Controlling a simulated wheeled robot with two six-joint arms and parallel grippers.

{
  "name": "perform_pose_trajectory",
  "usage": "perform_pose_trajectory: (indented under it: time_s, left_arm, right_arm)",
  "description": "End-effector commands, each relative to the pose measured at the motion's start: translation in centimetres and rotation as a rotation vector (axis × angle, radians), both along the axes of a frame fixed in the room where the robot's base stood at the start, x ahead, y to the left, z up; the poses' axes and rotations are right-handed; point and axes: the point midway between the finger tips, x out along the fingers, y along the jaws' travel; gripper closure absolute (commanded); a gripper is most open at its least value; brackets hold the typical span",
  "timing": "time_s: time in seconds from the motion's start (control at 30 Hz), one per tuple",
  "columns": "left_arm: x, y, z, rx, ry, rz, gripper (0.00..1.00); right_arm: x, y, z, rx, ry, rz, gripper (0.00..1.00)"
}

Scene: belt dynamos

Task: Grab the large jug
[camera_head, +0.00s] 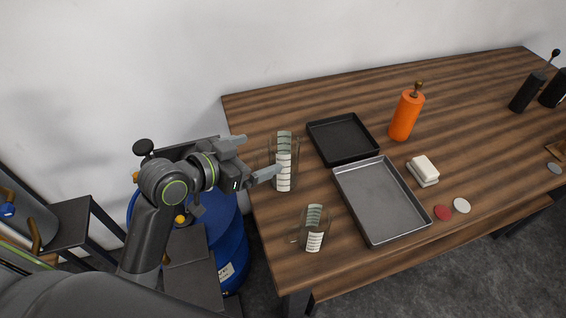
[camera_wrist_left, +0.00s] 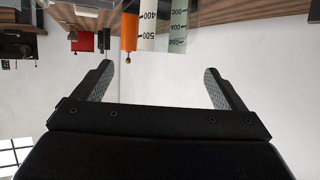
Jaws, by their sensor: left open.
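The large jug (camera_head: 283,178) is a tall clear glass with white measuring strips, upright at the left end of the wooden table. A smaller clear jug (camera_head: 313,228) with a similar strip stands nearer the front edge. My left gripper (camera_head: 256,158) is open and empty, just left of the large jug and pointing at it. In the left wrist view the two fingers (camera_wrist_left: 160,75) are spread, and the large jug's scale strips (camera_wrist_left: 164,22) show at the top between them. I cannot tell whether a finger touches the glass. My right gripper is out of view.
A black tray (camera_head: 342,138) and a grey metal tray (camera_head: 352,202) lie right of the jugs. An orange bottle (camera_head: 405,117), white blocks (camera_head: 423,170), a red disc (camera_head: 442,213) and a pale disc (camera_head: 461,205) are farther right. A blue barrel (camera_head: 226,245) stands below the table's left edge.

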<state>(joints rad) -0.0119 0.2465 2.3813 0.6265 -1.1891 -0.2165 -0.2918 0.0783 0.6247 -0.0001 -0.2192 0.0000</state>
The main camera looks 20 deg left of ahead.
Motion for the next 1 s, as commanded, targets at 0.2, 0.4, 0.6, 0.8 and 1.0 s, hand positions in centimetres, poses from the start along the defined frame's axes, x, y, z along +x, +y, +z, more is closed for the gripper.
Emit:
perform_pose_trajectory:
  time_s: [0.2, 0.4, 0.6, 0.8, 1.0]
  left_arm:
    - [2.0, -1.2, -0.9, -0.002, 0.0, 0.0, 0.08]
    - [2.7, -1.6, -1.2, -0.001, 0.0, -0.002, 0.08]
    - [4.6, -2.4, -1.9, -0.002, 0.002, -0.001, 0.08]
    - [6.4, -3.4, -2.9, -0.002, 0.001, -0.001, 0.08]
    - [6.7, -3.5, -3.1, 0.001, 0.0, 0.0, 0.08]
  right_arm:
    - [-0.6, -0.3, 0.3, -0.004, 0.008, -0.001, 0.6]
    - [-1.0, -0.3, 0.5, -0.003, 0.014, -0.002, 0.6]
    - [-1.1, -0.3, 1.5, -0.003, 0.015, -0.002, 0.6]
    - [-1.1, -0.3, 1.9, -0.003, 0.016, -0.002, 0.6]
    - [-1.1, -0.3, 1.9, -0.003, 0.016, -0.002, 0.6]
